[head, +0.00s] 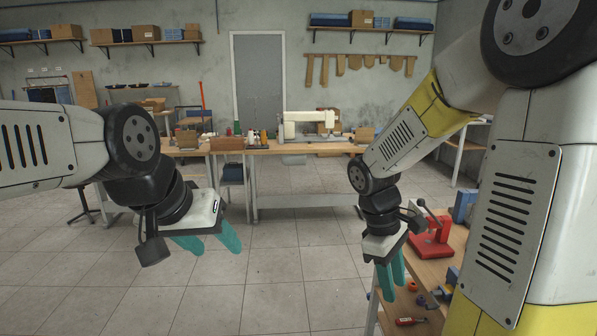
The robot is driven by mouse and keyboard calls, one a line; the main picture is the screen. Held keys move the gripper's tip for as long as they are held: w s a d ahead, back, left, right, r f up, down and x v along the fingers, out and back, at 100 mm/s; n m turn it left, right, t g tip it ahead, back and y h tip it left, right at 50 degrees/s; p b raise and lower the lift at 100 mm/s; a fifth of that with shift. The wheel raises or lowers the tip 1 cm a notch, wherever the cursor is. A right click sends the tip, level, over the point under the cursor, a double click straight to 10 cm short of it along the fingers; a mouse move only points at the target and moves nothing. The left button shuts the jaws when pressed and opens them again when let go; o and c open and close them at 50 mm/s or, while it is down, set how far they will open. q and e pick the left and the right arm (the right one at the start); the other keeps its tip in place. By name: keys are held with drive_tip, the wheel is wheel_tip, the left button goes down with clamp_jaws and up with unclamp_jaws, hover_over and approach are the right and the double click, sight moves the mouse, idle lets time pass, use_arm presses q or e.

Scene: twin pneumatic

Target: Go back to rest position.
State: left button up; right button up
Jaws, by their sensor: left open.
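My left gripper (208,242) hangs in the air at left of centre in the head view. Its two teal fingers point down and are spread apart, with nothing between them. My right gripper (391,275) hangs at right of centre, beside the left edge of a wooden workbench (434,272). Its teal fingers point down and overlap in this view, so their gap is hard to judge. I see nothing held in it. The white and yellow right arm covers much of the right side.
On the near bench are a red press-like tool (432,238), small blue and orange parts and a red-handled tool (410,321). A far table (270,150) carries a white sewing machine (308,124). The tiled floor (290,265) between is clear.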

drive_tip(key=s+a+r+m+t+y, duration=0.2)
drive_tip(key=s+r+m+t, duration=0.1)
drive_tip(key=r, duration=0.4)
drive_tip(key=s+a+r+m+t+y, duration=0.3)
drive_tip(key=r+m+t, duration=0.1)
drive_tip(key=r+m, duration=0.2)
drive_tip(key=shift+s+a+r+t, duration=0.15)
drive_tip(key=shift+a+r+t, duration=0.15)
drive_tip(key=shift+r, duration=0.25)
idle(0.9)
